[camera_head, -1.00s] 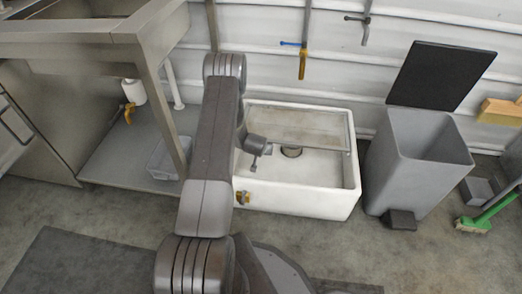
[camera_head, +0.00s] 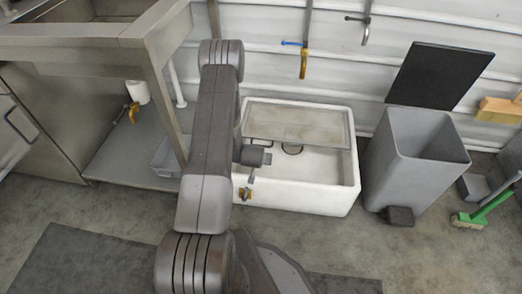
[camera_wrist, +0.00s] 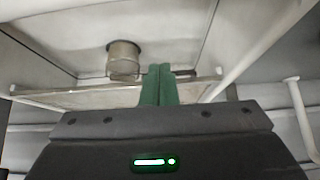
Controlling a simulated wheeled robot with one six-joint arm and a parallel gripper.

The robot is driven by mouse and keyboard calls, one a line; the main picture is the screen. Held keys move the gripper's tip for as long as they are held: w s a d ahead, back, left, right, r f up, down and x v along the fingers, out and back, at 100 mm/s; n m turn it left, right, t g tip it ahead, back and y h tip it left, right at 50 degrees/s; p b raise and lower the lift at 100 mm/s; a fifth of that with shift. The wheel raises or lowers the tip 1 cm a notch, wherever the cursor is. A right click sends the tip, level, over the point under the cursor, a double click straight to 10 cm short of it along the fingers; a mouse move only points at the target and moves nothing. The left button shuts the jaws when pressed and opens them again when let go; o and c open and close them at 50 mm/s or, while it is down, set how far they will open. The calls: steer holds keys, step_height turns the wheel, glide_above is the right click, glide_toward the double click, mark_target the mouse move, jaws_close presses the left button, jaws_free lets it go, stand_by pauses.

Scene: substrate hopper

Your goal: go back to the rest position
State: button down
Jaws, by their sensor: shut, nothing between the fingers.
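My gripper (camera_wrist: 160,85) shows in the wrist view as two green fingers pressed together, shut and empty. A round metal fitting (camera_wrist: 123,60) and a pale framed panel lie beyond the fingers, with a visible gap to the fitting not certain. In the head view my arm reaches forward from the bottom centre, and its dark end part hangs over the left side of the white basin (camera_head: 310,203).
A steel table (camera_head: 75,60) stands close left of my arm, with a lower shelf (camera_head: 115,150). A grey bin (camera_head: 410,165) and a green broom (camera_head: 470,219) stand right of the basin. The wall is behind. A dark mat (camera_head: 75,265) lies at the front left.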

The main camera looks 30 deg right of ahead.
steer(key=shift+s+a, duration=0.4)
steer(key=shift+s, duration=0.15)
steer(key=w+d+f+b, duration=0.3)
steer(key=w+d+f, duration=0.2)
steer(key=w, duration=0.3)
steer(key=shift+w+d+f, duration=0.15)
steer(key=shift+w+d, duration=0.15)
steer(key=shift+d, duration=0.4)
